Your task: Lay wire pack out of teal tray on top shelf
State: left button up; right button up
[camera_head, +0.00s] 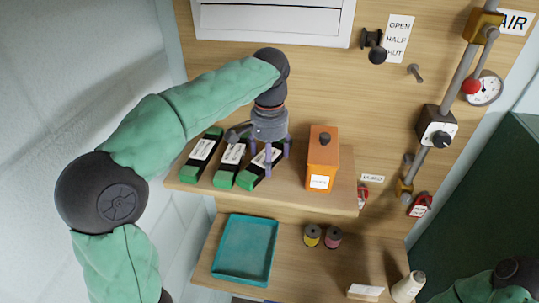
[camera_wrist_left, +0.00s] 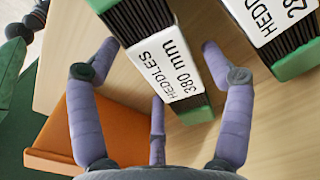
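The teal tray (camera_head: 246,272) lies on the lower shelf and looks empty. Three dark wire packs with green ends and white labels lie side by side on the top shelf (camera_head: 345,198): a left one (camera_head: 202,150), a middle one (camera_head: 230,160) and a right one (camera_head: 260,166). My left gripper (camera_head: 268,172) is over the right pack with its fingers spread. In the left wrist view that pack, labelled "HEDDLES 380 mm" (camera_wrist_left: 166,62), lies between the open fingers (camera_wrist_left: 160,50), with a gap on both sides. My right gripper is out of view.
An orange box (camera_head: 322,160) with a dark knob stands just right of the packs.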

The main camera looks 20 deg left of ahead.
pick_arm(q)
jog(key=shift+r, duration=0.1)
notch_tip(320, 180, up, 12)
dwell(0.8)
